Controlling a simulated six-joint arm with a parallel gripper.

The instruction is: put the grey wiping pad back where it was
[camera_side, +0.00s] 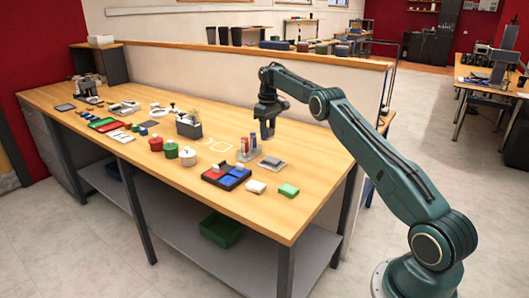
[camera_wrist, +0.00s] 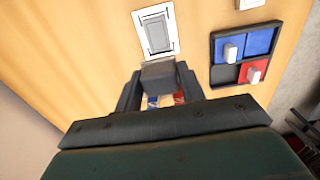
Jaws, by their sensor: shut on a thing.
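My gripper (camera_side: 267,133) is above the wooden bench, near its right end. In the wrist view my gripper (camera_wrist: 158,92) is shut on a grey block, which looks like the wiping pad (camera_wrist: 158,75). The pad sits between the fingertips, clear of the bench top. A white plate (camera_wrist: 173,48) with dark corner marks and a flat grey rectangle (camera_wrist: 157,35) on it lies just beyond the pad in the wrist view. In the side view a grey piece on a pale base (camera_side: 271,162) lies on the bench below my gripper. The pad is hard to make out there.
A holder with red and blue upright items (camera_side: 246,148) stands close below my gripper. A dark tray (camera_wrist: 213,60) has blue and red compartments with white-handled pieces. A white block (camera_side: 256,187) and a green block (camera_side: 288,190) lie near the front edge.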

